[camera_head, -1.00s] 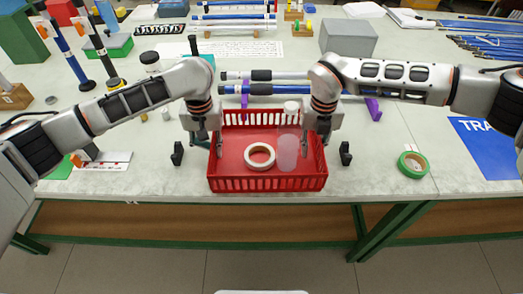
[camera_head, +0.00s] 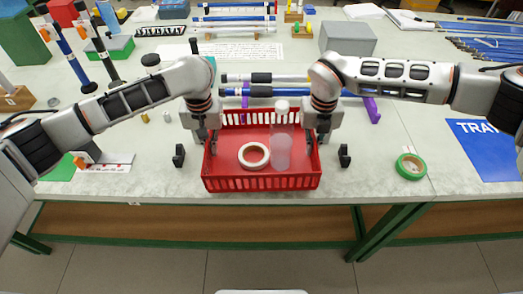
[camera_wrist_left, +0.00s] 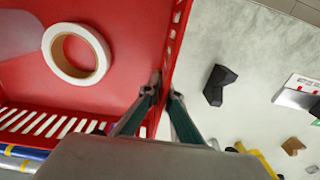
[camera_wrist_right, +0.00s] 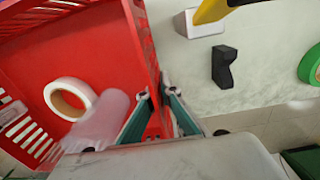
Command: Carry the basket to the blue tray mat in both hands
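The red basket (camera_head: 262,184) is at the table's front edge, between my two grippers. It holds a roll of cream tape (camera_head: 243,155) and a translucent bottle (camera_head: 281,150) with a white cap. My left gripper (camera_wrist_left: 163,88) has its fingers close together on either side of the basket's side wall, and my right gripper (camera_wrist_right: 154,86) does the same at the opposite wall. Both look shut on the wall. Whether the basket touches the table I cannot tell. The blue tray mat (camera_head: 487,148) lies flat at the right, partly cut off by my right arm and the frame.
A green tape roll (camera_head: 411,167) lies between the basket and the mat. Small black blocks (camera_head: 179,156) (camera_head: 344,156) stand beside the basket on both sides. Blue and grey rods (camera_head: 290,91) on purple holders lie behind it. A grey box (camera_head: 348,38) stands farther back.

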